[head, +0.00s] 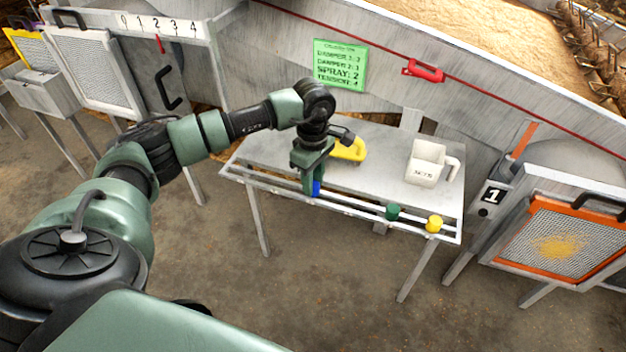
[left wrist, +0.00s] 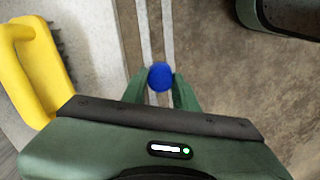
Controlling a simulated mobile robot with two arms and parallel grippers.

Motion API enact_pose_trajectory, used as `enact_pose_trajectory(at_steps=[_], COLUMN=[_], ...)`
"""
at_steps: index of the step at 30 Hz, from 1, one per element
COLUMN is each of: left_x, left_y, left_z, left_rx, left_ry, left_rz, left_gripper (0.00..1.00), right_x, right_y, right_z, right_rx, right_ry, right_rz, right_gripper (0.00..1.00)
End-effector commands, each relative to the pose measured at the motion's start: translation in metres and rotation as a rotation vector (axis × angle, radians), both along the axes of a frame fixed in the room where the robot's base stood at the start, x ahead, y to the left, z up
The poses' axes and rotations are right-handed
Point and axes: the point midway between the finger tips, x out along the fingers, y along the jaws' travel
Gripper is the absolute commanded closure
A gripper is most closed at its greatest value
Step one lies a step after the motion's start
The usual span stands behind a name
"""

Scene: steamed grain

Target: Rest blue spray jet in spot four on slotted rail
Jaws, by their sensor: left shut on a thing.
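The blue spray jet (head: 316,188) is at the slotted rail (head: 355,208) along the table's front edge, toward its left part. My left gripper (head: 313,186) is over the rail, shut on the blue jet. In the left wrist view the blue jet (left wrist: 160,76) shows between the two green fingertips (left wrist: 160,88), with the pale rail bars (left wrist: 168,30) beneath it. I cannot tell whether the jet touches the rail. A green jet (head: 392,212) and a yellow jet (head: 434,223) sit on the rail to the right. My right gripper is not in view.
A green sign (head: 340,65) on the wall behind reads "SPRAY: 2". An orange-framed screen (head: 560,243) stands at right. Open floor lies in front.

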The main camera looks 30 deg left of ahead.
Motion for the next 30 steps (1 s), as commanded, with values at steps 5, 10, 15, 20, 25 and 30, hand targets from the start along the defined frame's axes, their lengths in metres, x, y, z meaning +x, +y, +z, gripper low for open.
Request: enact_pose_trajectory(at_steps=[5,10,15,20,25,30], left_x=[0.000,0.000,0.000,0.000,0.001,0.001], left_y=[0.000,0.000,0.000,0.000,0.000,0.000], left_z=[0.000,0.000,0.000,0.001,0.021,0.052], left_rx=[0.000,0.000,0.000,0.000,-0.001,0.000], left_ry=[0.000,0.000,0.000,0.000,-0.004,-0.004], left_rz=[0.000,0.000,0.000,0.000,-0.001,-0.001], left_gripper=[1.00,0.46,0.46,0.46,0.46,0.46], right_x=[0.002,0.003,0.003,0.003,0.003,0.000], right_y=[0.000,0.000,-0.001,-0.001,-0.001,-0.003], right_z=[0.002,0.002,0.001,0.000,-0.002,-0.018], right_rx=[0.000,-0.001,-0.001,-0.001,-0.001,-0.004], right_ry=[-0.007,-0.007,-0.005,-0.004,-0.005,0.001], right_rz=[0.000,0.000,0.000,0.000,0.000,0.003], right_gripper=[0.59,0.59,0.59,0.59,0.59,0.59])
